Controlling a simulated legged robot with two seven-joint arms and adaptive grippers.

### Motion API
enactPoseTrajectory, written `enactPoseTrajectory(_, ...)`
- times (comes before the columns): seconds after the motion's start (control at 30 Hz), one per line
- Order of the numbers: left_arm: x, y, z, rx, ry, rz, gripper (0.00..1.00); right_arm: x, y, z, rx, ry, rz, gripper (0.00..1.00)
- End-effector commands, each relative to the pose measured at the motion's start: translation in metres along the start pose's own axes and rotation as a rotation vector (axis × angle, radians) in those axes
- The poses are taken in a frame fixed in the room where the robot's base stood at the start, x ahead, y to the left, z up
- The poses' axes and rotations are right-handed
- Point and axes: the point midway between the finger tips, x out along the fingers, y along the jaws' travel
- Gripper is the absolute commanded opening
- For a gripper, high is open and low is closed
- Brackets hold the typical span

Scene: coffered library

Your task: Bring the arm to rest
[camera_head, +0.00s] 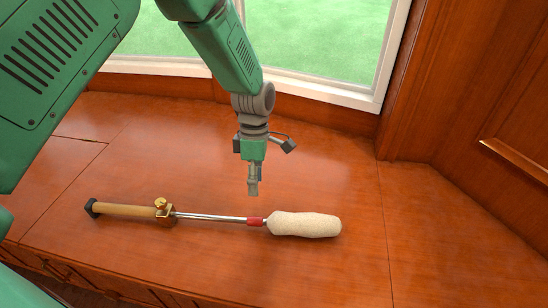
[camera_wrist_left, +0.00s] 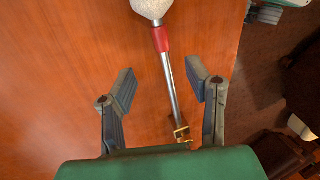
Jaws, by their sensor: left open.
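My left arm comes in from the upper left in the head view. Its left gripper (camera_head: 253,188) points down above the wooden surface, just behind the long tool's rod, with nothing in it. In the wrist view the left gripper (camera_wrist_left: 160,80) is open, its two fingers spread wide on either side of the tool's rod (camera_wrist_left: 170,85), which shows beyond them. The tool lies on the surface: a wooden handle (camera_head: 125,211), a brass fitting (camera_head: 163,211), a thin metal rod, a red collar (camera_head: 256,221) and a white fluffy head (camera_head: 304,224). My right gripper is not seen.
The wooden top (camera_head: 330,270) is otherwise bare, with free room right of the white head. A window with a white frame (camera_head: 330,95) stands behind it. A wooden panelled wall (camera_head: 470,100) closes the right side. The front edge runs along the lower left.

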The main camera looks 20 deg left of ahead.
Motion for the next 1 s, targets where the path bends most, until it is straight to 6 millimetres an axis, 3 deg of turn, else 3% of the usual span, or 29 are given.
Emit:
enactPoseTrajectory(0.2, 0.007, -0.003, -0.002, 0.034, 0.003, 0.003, 0.44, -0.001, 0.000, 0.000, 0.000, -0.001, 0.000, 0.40)
enactPoseTrajectory(0.37, 0.051, -0.024, -0.018, 0.284, 0.019, 0.038, 0.44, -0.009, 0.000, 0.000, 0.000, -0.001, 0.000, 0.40)
enactPoseTrajectory(0.5, 0.099, -0.060, -0.043, 0.648, 0.054, 0.088, 0.44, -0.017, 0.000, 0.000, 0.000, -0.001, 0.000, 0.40)
enactPoseTrajectory(0.7, 0.144, -0.129, -0.082, 1.227, 0.137, 0.152, 0.44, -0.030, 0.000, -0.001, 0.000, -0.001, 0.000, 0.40)
enactPoseTrajectory(0.9, 0.152, -0.190, -0.110, 1.718, 0.237, 0.195, 0.44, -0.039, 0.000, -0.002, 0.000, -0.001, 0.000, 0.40)
enactPoseTrajectory(1.0, 0.150, -0.206, -0.117, 1.861, 0.273, 0.206, 0.44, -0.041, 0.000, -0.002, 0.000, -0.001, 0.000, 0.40)
